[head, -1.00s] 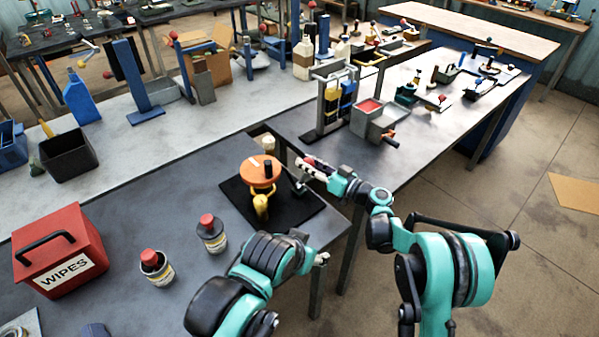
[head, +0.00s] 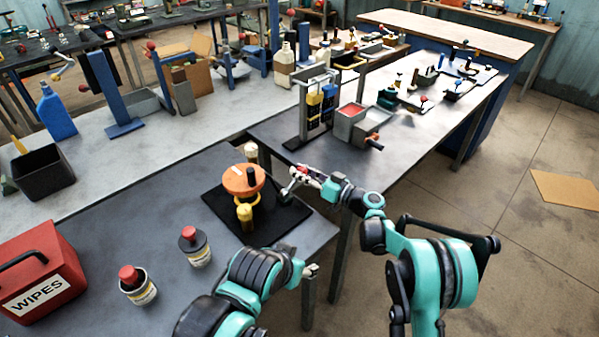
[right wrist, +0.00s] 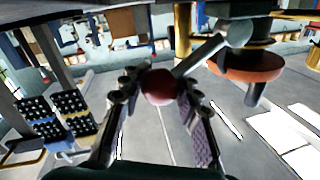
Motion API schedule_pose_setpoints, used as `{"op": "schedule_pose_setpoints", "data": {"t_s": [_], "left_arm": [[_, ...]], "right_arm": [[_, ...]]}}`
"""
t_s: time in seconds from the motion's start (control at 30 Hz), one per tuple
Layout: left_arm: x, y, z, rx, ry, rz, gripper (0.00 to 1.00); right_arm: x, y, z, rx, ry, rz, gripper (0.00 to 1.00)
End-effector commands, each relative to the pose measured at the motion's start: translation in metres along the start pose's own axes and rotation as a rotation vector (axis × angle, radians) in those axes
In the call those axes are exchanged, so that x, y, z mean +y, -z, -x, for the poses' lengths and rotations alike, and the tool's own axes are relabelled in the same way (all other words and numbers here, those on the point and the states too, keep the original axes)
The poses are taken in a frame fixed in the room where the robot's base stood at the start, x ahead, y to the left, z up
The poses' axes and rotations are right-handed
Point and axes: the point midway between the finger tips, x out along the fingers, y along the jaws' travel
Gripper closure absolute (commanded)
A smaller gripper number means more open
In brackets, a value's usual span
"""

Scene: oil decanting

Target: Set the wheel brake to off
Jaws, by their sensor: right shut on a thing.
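The hand wheel (head: 243,181) is an orange disc with a dark handle, on a yellow-and-black stand over a black mat (head: 222,208). Beside it, on the right, is the brake lever (head: 287,191), a grey arm with a red ball knob (right wrist: 160,87). My right gripper (head: 304,173) is at the knob. In the right wrist view its two fingers close around the red knob, and the lever runs up to the right to a grey pivot (right wrist: 237,33). The fingers partly hide the knob in the head view.
A bottle rack (head: 318,108) and a grey box with a red inside (head: 350,118) stand behind the gripper. Two red-capped cans (head: 195,247) and a red wipes box (head: 38,272) are at the left.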

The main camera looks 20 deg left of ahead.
Motion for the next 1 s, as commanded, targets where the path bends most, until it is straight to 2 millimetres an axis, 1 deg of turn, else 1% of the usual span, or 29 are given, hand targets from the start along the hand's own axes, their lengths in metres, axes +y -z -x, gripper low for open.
{"op": "schedule_pose_setpoints", "data": {"t_s": [0.03,0.3,0.33,0.37,0.4,0.67,0.77,0.87,0.97,1.0], "left_arm": [[0.000,0.000,0.000,0.000,0.000,0.000,0.44],[0.000,0.000,0.000,0.000,0.000,0.000,0.44],[0.000,0.000,0.000,0.000,0.000,0.000,0.44],[0.000,0.000,0.000,0.000,0.000,0.000,0.44],[0.000,0.000,0.000,0.000,0.000,0.000,0.44],[0.000,0.000,0.000,0.000,0.000,0.000,0.44],[0.000,0.000,0.000,0.000,0.000,0.000,0.44],[0.000,0.000,0.000,0.000,0.000,0.000,0.44],[0.000,0.000,0.000,0.000,0.000,0.000,0.44],[0.000,0.000,0.000,0.000,0.000,0.000,0.44]], "right_arm": [[0.004,-0.001,0.003,-0.001,-0.008,0.004,1.00],[0.004,-0.001,0.003,-0.001,-0.008,0.004,1.00],[0.004,-0.001,0.003,-0.001,-0.008,0.004,0.65],[0.004,-0.001,0.003,-0.001,-0.008,0.004,0.57],[0.004,0.000,0.003,0.000,-0.008,0.003,0.46],[0.002,0.000,0.001,0.000,-0.004,0.001,0.46],[0.002,0.000,0.004,0.000,-0.004,0.001,0.46],[0.003,0.001,0.016,0.001,-0.006,0.001,0.46],[0.003,0.000,0.035,0.001,-0.007,0.001,0.46],[0.003,0.001,0.044,0.002,-0.008,0.001,0.46]]}}
